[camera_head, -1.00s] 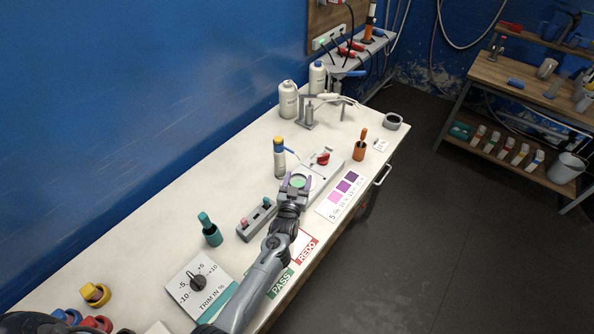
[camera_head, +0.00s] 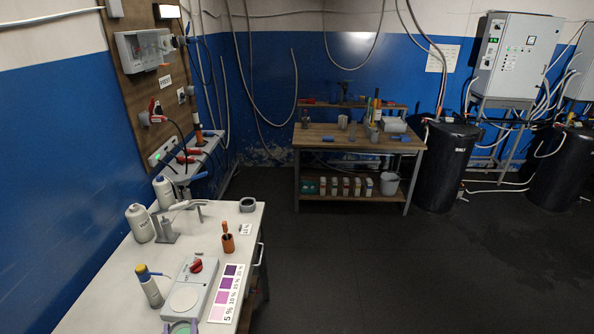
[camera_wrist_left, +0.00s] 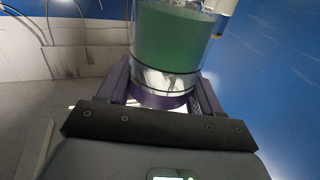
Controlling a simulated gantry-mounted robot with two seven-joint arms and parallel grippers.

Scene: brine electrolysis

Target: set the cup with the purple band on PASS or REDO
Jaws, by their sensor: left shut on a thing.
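The cup with the purple band (camera_wrist_left: 165,100) fills the middle of the left wrist view. It is clear and holds green liquid (camera_wrist_left: 172,35). My left gripper (camera_wrist_left: 162,92) is shut on it, one dark finger on each side. In the head view only the tip of the left gripper (camera_head: 181,326) shows at the bottom edge, with green between its fingers, just in front of the grey device with the white round plate (camera_head: 183,300). My right gripper is not in view.
A red knob (camera_head: 196,265) sits on the grey device. A bottle with a yellow cap (camera_head: 149,287) stands left of it. A purple colour chart (camera_head: 227,293) lies to the right. An orange holder (camera_head: 228,242) and white bottles (camera_head: 140,224) stand farther back on the white bench.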

